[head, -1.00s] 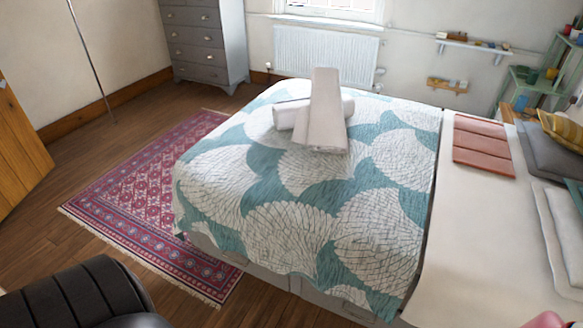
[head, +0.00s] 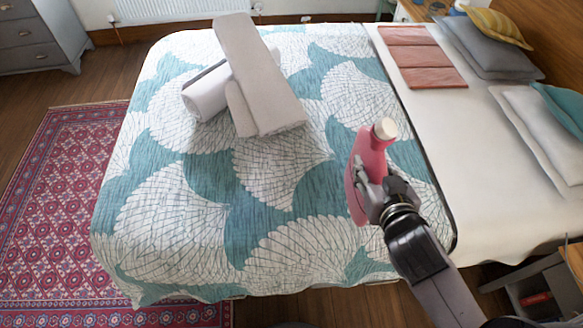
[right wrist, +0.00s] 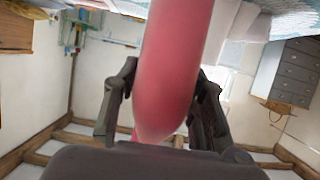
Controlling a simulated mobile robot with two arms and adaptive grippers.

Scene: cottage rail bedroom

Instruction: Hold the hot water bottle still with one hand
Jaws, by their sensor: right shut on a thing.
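The hot water bottle (head: 373,160) is pink-red with a cream stopper at its top. It is upright in the head view, in front of the patterned bedspread. My right gripper (head: 366,190) is shut on it, with the arm coming in from the lower right. In the right wrist view the hot water bottle (right wrist: 172,75) fills the middle, between the two fingers of my right gripper (right wrist: 165,105). Whether the bottle touches the bed cannot be told. My left gripper is not in view.
The bed carries a teal and white bedspread (head: 190,215) with rolled towels (head: 262,80) on it. A folded salmon cloth (head: 420,57) and pillows (head: 490,48) lie on the right part. A red patterned rug (head: 60,200) covers the floor at left. A bedside unit (head: 545,290) stands lower right.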

